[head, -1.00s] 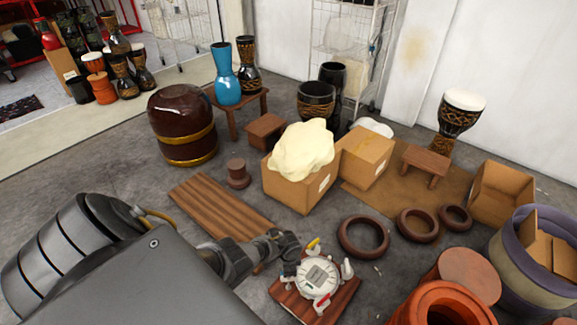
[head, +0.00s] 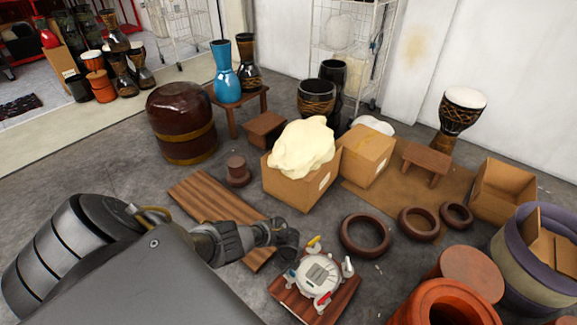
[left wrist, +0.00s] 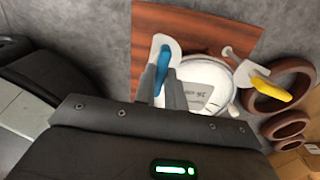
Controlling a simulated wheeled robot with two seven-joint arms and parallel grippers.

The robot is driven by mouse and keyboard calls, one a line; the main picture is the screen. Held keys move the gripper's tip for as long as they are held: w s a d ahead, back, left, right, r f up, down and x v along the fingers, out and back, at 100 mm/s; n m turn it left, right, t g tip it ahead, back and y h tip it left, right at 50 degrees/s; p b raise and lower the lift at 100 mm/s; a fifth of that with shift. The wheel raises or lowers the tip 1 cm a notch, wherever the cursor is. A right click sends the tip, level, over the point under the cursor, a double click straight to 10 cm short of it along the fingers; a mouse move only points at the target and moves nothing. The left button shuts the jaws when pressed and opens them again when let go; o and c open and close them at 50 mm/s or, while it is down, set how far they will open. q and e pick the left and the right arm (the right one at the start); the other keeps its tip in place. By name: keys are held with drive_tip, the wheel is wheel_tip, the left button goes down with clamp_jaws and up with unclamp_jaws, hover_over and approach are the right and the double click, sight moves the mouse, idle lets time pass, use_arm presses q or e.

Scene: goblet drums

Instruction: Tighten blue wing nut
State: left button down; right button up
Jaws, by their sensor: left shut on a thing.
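A round white device (head: 318,275) with a grey centre sits on a reddish-brown wooden board (head: 345,296) on the floor. It has wing nuts around its rim, including a yellow one (head: 314,242) and a red one (head: 323,299). My left gripper (head: 288,252) is at the device's upper left edge. In the left wrist view my left gripper (left wrist: 171,90) is shut on the blue wing nut (left wrist: 162,66), beside a pale upright bracket. The yellow wing nut (left wrist: 273,90) stands to the right, clear of the fingers. The blue nut's lower part is hidden by the fingers. My right gripper is out of view.
Brown rings (head: 364,235) lie right of the device. An orange drum shell (head: 440,302) stands at the lower right. Wooden planks (head: 205,195) lie behind my left arm. A cardboard box (head: 290,186) with a cream hide stands behind. Bare floor lies between.

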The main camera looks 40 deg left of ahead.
use_arm(q)
drive_tip(key=shift+d+m, duration=0.1)
drive_tip(key=shift+m, duration=0.5)
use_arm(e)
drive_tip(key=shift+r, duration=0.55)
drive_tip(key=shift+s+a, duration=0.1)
use_arm(q)
drive_tip(key=c, duration=1.5)
unclamp_jaws()
drive_tip(key=shift+o, duration=0.2)
drive_tip(key=shift+r, duration=0.15)
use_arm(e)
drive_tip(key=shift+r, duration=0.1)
